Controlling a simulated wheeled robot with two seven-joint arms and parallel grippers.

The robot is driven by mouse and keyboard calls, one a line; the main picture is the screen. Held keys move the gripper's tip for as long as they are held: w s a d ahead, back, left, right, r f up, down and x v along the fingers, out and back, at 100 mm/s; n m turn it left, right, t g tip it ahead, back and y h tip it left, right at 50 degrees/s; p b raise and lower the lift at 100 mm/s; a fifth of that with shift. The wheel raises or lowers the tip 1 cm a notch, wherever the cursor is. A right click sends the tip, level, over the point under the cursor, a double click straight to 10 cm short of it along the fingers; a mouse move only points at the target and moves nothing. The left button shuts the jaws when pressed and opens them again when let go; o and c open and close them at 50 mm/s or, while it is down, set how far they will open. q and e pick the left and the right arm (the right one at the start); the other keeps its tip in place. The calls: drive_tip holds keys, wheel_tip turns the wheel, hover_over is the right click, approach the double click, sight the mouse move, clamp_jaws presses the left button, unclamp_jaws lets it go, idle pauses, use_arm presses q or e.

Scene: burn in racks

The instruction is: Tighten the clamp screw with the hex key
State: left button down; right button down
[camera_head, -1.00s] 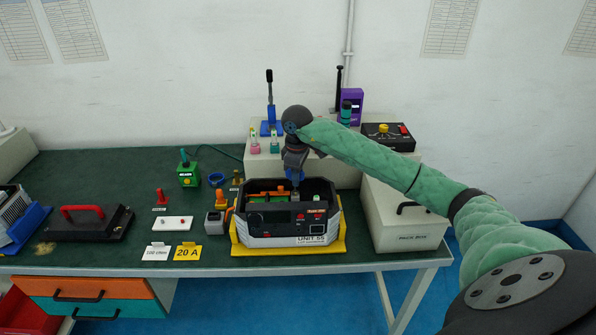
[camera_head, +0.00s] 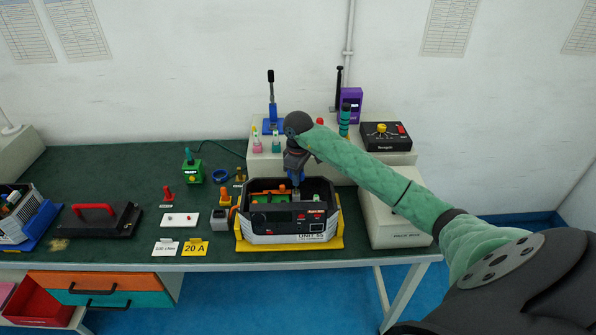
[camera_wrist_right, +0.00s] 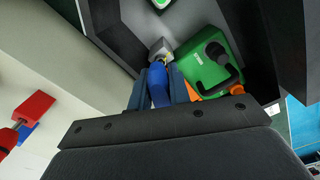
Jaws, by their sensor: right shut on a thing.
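My right gripper (camera_head: 296,182) reaches down into the open black-and-grey unit (camera_head: 290,239) from its back side. In the right wrist view the gripper (camera_wrist_right: 160,90) is shut on a blue handle, which I take for the hex key (camera_wrist_right: 157,86). Its lower end meets a small grey metal block (camera_wrist_right: 162,48) inside the unit, with a bit of yellow beside it. I cannot make out the clamp screw itself. A green block (camera_wrist_right: 205,68) with a black part sits right beside the fingers. My left gripper is not in view.
The unit sits on a yellow base (camera_head: 292,245) at the bench's front edge. A pale box (camera_head: 388,222) stands to its right. Cards reading 100 cNm (camera_head: 165,249) and 20 A (camera_head: 195,249) stand to its left. A green device (camera_head: 193,171) and a blue ring (camera_head: 220,176) lie further back.

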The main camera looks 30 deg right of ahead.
drive_tip(key=shift+s+a+r+p, duration=0.1)
drive_tip(key=shift+a+p, duration=0.1)
drive_tip(key=shift+p, duration=0.6)
drive_tip(key=c, duration=1.5)
unclamp_jaws()
drive_tip(key=shift+f+m, duration=0.25)
drive_tip(key=shift+m, duration=0.05)
drive_tip(key=shift+o, duration=1.3)
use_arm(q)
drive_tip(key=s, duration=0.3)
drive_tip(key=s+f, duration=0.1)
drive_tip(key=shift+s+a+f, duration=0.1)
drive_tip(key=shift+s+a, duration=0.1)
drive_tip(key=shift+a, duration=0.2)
use_arm(e)
drive_tip(key=shift+d, duration=0.1)
drive_tip(key=shift+r, duration=0.15)
